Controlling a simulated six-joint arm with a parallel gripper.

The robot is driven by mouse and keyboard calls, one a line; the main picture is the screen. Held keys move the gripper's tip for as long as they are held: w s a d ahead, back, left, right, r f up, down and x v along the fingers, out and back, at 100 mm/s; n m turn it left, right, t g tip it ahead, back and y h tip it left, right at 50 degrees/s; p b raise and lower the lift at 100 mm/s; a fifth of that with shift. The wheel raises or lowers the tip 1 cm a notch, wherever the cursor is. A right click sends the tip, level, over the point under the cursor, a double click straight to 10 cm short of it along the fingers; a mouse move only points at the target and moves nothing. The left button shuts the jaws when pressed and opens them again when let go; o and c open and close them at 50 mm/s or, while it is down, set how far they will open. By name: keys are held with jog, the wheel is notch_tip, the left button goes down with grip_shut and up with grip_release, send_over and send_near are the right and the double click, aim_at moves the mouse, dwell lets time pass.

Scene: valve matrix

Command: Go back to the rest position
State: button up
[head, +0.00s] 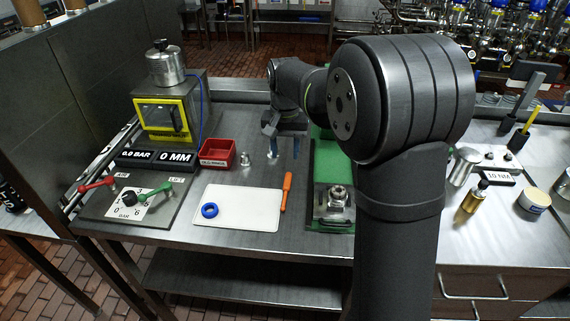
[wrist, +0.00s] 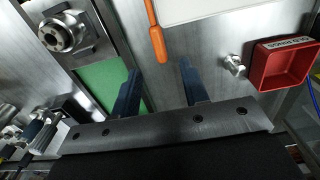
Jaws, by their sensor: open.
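My gripper (head: 284,145) hangs over the steel bench, between the small metal fitting and the green fixture, with its blue-grey fingers pointing down. In the wrist view my gripper (wrist: 158,90) shows its two fingers spread apart with nothing between them. Bare bench top and part of a green plate lie below the fingers. My own arm hides part of the bench on the right in the head view.
A red bin (head: 217,153), metal fitting (head: 245,159), white mat (head: 238,207) with a blue ring (head: 209,210), orange-handled tool (head: 287,191), green fixture (head: 325,165) and yellow-framed press (head: 165,118) are on the bench. A lever panel (head: 126,204) stands at left.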

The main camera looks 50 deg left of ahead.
jog(key=shift+r, duration=0.95)
jog(key=shift+f, duration=0.15)
send_over(285, 182)
jog(key=shift+a+f, duration=0.1)
jog(key=shift+f, duration=4.25)
jog(key=shift+f, duration=0.1)
jog(key=shift+f, duration=1.45)
notch_tip(285, 182, up, 4)
jog(key=shift+f, duration=0.1)
jog(key=w+d+r, duration=0.7)
jog(key=d, duration=0.4)
jog(key=w+d+f+m+t, duration=0.25)
jog(key=w+d+m, duration=0.35)
jog(key=w+d, duration=0.9)
jog(key=w+d+f+m, duration=0.1)
jog(key=w+d+m, duration=0.1)
jog(key=d, duration=0.5)
jog(key=w+d+f+m, duration=0.1)
jog(key=w+d+f, duration=0.1)
jog(key=w+d, duration=0.2)
jog(key=w+d+f+m, duration=0.1)
jog(key=w+d+m, duration=0.1)
jog(key=d, duration=0.7)
jog(key=shift+w+d+f+m+t+h, duration=0.3)
jog(key=shift+w+d+f+t+h, duration=0.1)
jog(key=shift+w, duration=0.15)
